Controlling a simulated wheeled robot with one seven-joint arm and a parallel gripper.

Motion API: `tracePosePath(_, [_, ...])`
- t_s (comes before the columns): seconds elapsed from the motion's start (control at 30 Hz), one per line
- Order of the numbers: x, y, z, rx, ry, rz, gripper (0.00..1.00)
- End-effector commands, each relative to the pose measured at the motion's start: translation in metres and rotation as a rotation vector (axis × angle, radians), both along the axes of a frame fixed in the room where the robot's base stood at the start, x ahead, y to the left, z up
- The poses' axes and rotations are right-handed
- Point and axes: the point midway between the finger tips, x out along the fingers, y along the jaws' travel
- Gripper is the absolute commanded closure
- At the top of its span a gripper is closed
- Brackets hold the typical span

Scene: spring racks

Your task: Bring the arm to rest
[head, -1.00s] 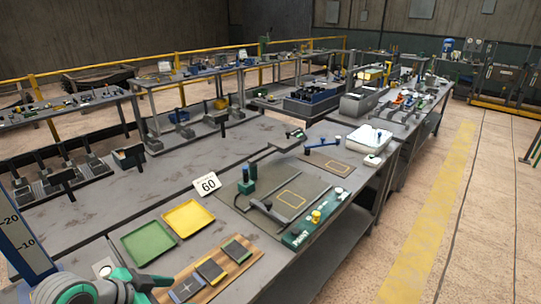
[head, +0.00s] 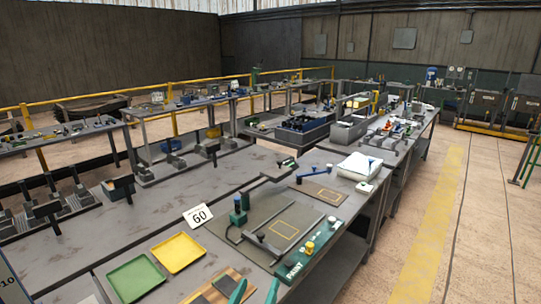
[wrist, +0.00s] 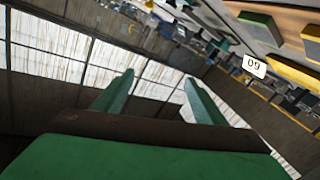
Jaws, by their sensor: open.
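My gripper (head: 256,291) shows at the bottom edge of the head view as two green fingertips, spread apart with nothing between them. In the wrist view my gripper (wrist: 160,95) is open and empty, its two green fingers standing against the far wall and windows. The wrist view is tilted, with the bench at its upper right. The rest of the arm is out of the head view.
Near the gripper on the bench are a green tray (head: 136,279), a yellow tray (head: 178,252), a white "60" sign (head: 198,216) and a wooden board (head: 222,287). A fixture plate (head: 262,222) lies beyond. The floor at right (head: 490,230) is clear.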

Motion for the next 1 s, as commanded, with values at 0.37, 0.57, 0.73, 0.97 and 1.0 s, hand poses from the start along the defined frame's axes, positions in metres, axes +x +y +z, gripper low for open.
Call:
tracePosePath(0.37, [-0.064, -0.037, -0.081, -0.160, 0.063, 0.210, 0.35])
tracePosePath(0.57, [-0.121, -0.052, -0.125, -0.157, 0.121, 0.299, 0.35])
tracePosePath(0.73, [-0.178, -0.058, -0.155, -0.105, 0.167, 0.353, 0.35])
tracePosePath(0.97, [-0.262, -0.056, -0.178, 0.025, 0.211, 0.381, 0.35])
tracePosePath(1.0, [-0.276, -0.055, -0.180, 0.053, 0.215, 0.377, 0.35])
